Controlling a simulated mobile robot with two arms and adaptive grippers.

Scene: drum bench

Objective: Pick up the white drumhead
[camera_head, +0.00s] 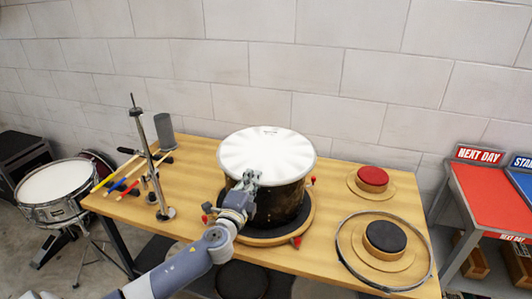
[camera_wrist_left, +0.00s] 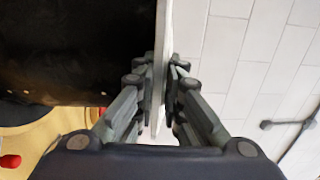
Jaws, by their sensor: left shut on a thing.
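The white drumhead (camera_head: 268,152) is a round, pale disc over the dark drum shell (camera_head: 285,205). My left gripper (camera_head: 248,179) is shut on the drumhead's near edge. In the left wrist view the drumhead (camera_wrist_left: 163,40) shows edge-on as a thin white strip between the fingers of the left gripper (camera_wrist_left: 160,75). The dark shell (camera_wrist_left: 75,50) lies close beside it there. I cannot tell whether the drumhead touches the shell's rim. The shell stands on a round wooden base with red-tipped clamps. My right gripper is out of view.
The wooden bench (camera_head: 340,190) carries a metal stand (camera_head: 150,165), several coloured sticks (camera_head: 122,178) and a grey cylinder (camera_head: 165,131) at left. At right are a red pad (camera_head: 372,177), a black pad (camera_head: 385,236) and a metal hoop (camera_head: 346,262). A snare drum (camera_head: 55,185) stands left of the bench.

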